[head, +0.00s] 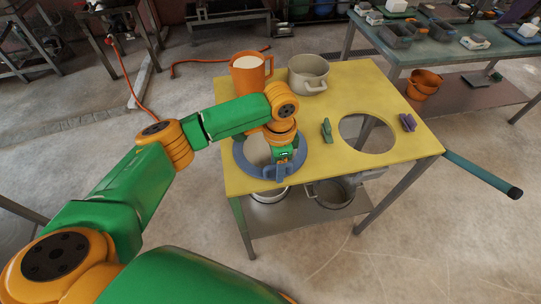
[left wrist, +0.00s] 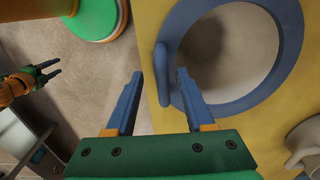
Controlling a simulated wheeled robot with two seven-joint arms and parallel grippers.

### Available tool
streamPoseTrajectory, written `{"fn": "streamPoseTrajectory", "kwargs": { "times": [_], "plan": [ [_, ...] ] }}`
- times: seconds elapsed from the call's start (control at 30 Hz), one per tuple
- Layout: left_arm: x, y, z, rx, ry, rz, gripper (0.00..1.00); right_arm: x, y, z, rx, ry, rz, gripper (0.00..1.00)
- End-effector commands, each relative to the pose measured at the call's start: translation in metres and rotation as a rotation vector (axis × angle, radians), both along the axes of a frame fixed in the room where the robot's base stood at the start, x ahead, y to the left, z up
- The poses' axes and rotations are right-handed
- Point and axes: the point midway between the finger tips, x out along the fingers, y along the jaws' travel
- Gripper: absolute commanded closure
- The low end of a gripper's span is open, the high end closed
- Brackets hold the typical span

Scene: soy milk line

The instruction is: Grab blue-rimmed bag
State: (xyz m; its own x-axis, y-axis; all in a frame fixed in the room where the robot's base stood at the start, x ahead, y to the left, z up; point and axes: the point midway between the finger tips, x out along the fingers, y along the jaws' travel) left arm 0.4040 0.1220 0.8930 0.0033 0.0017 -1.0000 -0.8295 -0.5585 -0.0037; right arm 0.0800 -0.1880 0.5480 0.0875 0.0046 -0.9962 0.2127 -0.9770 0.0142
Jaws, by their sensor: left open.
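The blue-rimmed bag shows its round blue-grey rim (head: 240,160) in the left hole of the yellow table; the rim also shows in the left wrist view (left wrist: 290,72). A blue-grey handle (left wrist: 162,72) stands at the rim's edge. My left gripper (head: 283,170) is at the near side of the rim, partly hiding it in the head view. In the left wrist view the left gripper (left wrist: 160,76) has its fingers apart, one on each side of the handle, with gaps visible. My right gripper (left wrist: 46,74) appears at the left with its fingers apart and empty.
On the yellow table (head: 350,85) stand an orange mug (head: 249,85) of white contents and a beige pot (head: 308,86). A green clip (head: 327,130) and a purple clip (head: 407,122) flank an empty round hole. Pots sit on the shelf below.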

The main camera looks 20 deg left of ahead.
Motion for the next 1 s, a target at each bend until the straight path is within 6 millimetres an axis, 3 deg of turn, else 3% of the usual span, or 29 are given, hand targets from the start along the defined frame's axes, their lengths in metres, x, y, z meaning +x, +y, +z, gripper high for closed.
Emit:
{"fn": "streamPoseTrajectory", "kwargs": {
  "times": [0.2,0.4,1.0],
  "plan": [
    [0.0003,-0.0003,-0.0023,-0.001,-0.002,0.000,0.46,0.0032,0.0001,-0.0001,0.000,-0.006,0.000,0.50],
    [0.0003,-0.0003,-0.0021,-0.002,-0.001,0.001,1.00,0.0037,0.0000,-0.0001,0.001,-0.007,0.000,0.50],
    [0.0003,-0.0002,-0.0020,-0.002,-0.001,0.001,1.00,0.0044,-0.0013,0.0000,-0.001,-0.008,0.000,0.50]
  ]
}}
